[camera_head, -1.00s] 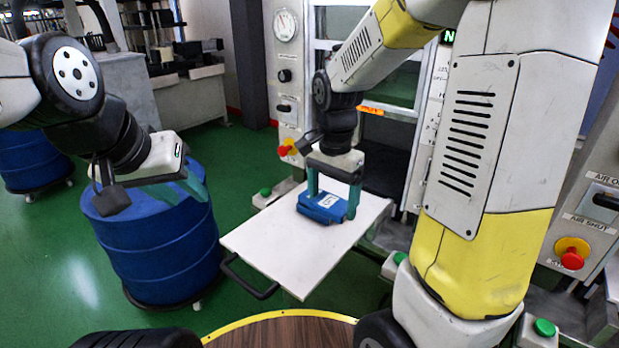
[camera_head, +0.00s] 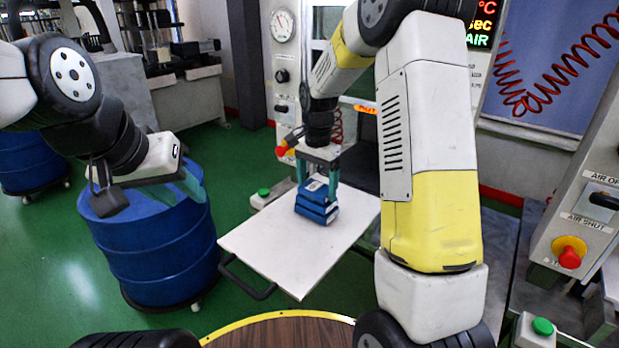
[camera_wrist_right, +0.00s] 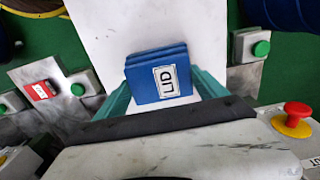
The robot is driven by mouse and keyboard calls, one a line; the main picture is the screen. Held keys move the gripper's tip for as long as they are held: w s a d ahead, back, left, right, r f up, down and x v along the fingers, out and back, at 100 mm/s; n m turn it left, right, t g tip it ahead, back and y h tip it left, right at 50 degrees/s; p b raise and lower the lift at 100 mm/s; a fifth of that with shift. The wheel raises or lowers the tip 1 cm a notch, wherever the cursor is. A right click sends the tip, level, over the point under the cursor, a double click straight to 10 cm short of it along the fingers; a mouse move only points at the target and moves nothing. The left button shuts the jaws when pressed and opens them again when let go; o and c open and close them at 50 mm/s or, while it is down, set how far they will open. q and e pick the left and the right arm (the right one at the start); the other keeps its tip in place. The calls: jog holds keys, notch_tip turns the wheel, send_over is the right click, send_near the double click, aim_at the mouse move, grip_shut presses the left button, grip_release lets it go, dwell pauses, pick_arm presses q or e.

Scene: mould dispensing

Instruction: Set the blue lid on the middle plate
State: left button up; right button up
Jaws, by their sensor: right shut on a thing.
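The blue lid (camera_head: 315,187), with a white label, is between the fingers of my right gripper (camera_head: 318,183), which is shut on it. It lies over further blue mould layers (camera_head: 317,212), which stand on the white board; the middle plate is among these. The right wrist view shows the lid (camera_wrist_right: 163,86) with its LID label, and blue edges just behind it. I cannot tell whether the lid touches the layer below. My left gripper (camera_head: 190,182) hangs over the blue drum, away from the mould; its fingers overlap in this view.
The white board (camera_head: 285,265) has bare room around the mould and a black handle (camera_head: 245,280) at its front left. A blue drum (camera_head: 155,255) stands at the left. A machine panel with a gauge (camera_head: 283,24) stands behind.

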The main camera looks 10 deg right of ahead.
aim_at(317, 188)
jog(key=shift+f, duration=0.2)
jog(key=o, duration=1.6)
notch_tip(317, 188, up, 12)
jog(key=s+d+r+n+t+y, duration=0.1)
jog(key=s+r+n, duration=0.15)
jog(key=s, duration=0.35)
jog(key=s+d+r+n+t, duration=0.1)
jog(key=s+r+n+t, duration=0.1)
jog(key=s+r, duration=0.3)
jog(key=s+n+t, duration=0.1)
jog(key=s, duration=0.3)
jog(key=s+f+n+t, duration=0.1)
jog(key=s+n, duration=0.1)
jog(key=s, duration=0.3)
jog(key=s+f+n+t+y, duration=0.1)
jog(key=s+n, duration=0.1)
jog(key=s, duration=0.3)
jog(key=shift+d, duration=0.25)
